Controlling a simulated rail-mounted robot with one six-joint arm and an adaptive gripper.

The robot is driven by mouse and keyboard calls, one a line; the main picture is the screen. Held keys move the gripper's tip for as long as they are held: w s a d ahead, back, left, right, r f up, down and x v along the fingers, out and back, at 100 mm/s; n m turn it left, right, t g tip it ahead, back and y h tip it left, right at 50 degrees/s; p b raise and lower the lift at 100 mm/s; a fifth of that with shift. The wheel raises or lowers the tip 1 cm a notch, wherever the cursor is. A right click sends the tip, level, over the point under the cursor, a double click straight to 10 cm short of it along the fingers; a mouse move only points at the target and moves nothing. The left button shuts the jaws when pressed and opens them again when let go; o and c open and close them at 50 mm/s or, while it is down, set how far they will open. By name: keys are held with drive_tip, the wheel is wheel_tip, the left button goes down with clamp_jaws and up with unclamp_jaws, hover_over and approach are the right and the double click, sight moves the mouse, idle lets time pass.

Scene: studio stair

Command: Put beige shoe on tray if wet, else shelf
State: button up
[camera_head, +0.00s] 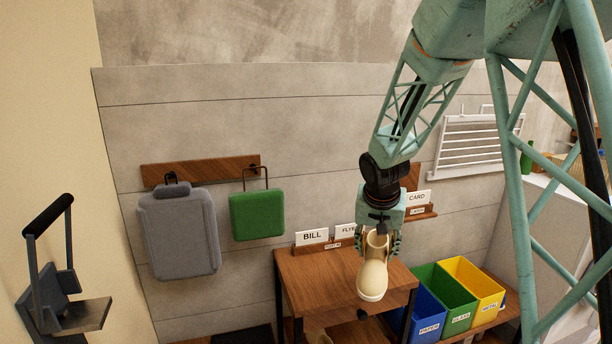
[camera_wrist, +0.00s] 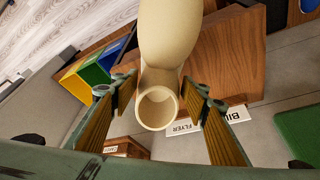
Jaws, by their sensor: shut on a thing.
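The beige shoe (camera_head: 373,272), an ankle-high boot, hangs in my gripper (camera_head: 379,243), toe down, in front of the small wooden table. In the wrist view the shoe (camera_wrist: 167,45) has its round opening toward the camera, and my gripper (camera_wrist: 160,88) is shut with a finger on each side of its upper. I see no clear drops on the shoe, but cannot tell whether it is wet. A dark flat thing (camera_head: 228,336) at the bottom edge may be a tray or mat; it is mostly cut off. I cannot make out the shelf for certain.
The wooden table (camera_head: 308,268) has BILL and FLYER cards at its back. Blue, green (camera_head: 447,293) and yellow bins stand right. A grey bag (camera_head: 180,232) and green bag (camera_head: 257,215) hang on the wall.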

sight(379, 284)
idle(0.3)
drive_tip(key=shift+s+a+f+n, duration=0.15)
drive_tip(key=shift+s+f+n, duration=0.15)
drive_tip(key=shift+s+f, duration=0.3)
drive_tip(key=shift+n+y, duration=0.6)
drive_tip(key=shift+n, duration=0.3)
drive_tip(key=s+f, duration=0.3)
drive_tip(key=f, duration=0.1)
drive_tip(key=shift+s+a, duration=0.15)
drive_tip(key=shift+s, duration=0.25)
drive_tip(key=shift+s+d+f+n, duration=0.15)
drive_tip(key=shift+s+f+n, duration=0.1)
drive_tip(key=shift+s+f, duration=0.25)
drive_tip(key=shift+s+d+f+n, duration=0.15)
drive_tip(key=shift+s+f+n, duration=0.1)
drive_tip(key=shift+s+f, duration=0.2)
drive_tip(key=shift+w+a+f+m, duration=0.2)
drive_tip(key=shift+w+a+m, duration=0.1)
drive_tip(key=shift+a, duration=0.2)
